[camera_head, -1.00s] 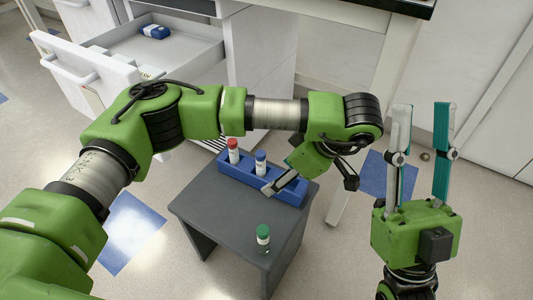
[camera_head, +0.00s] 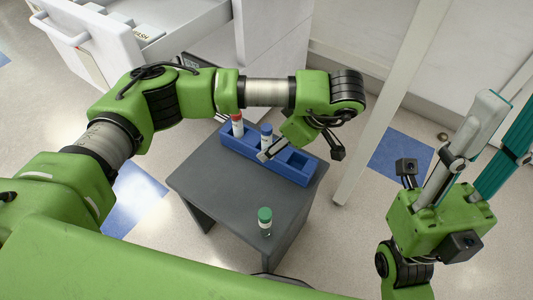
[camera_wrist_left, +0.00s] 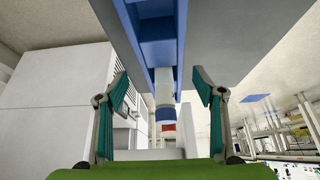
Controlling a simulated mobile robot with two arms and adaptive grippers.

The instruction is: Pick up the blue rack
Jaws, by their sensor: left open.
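The blue rack (camera_head: 290,171) stands on a small dark grey table. It holds a red-capped tube (camera_head: 237,126) at its left end and a blue-capped tube (camera_head: 266,135) near its middle; a slot at its right end looks empty. My left gripper (camera_head: 274,151) is over the rack, beside the blue-capped tube. In the left wrist view, the left gripper's fingers (camera_wrist_left: 163,88) are open, with the rack (camera_wrist_left: 155,40) and blue-capped tube between them. Contact cannot be told. My right gripper (camera_head: 490,135) is open and empty, away at the right, partly cut off.
A green-capped tube (camera_head: 265,221) stands alone near the front of the grey table (camera_head: 215,185). An open white drawer (camera_head: 150,40) is behind at the upper left. A pale table leg (camera_head: 385,110) stands right of the rack.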

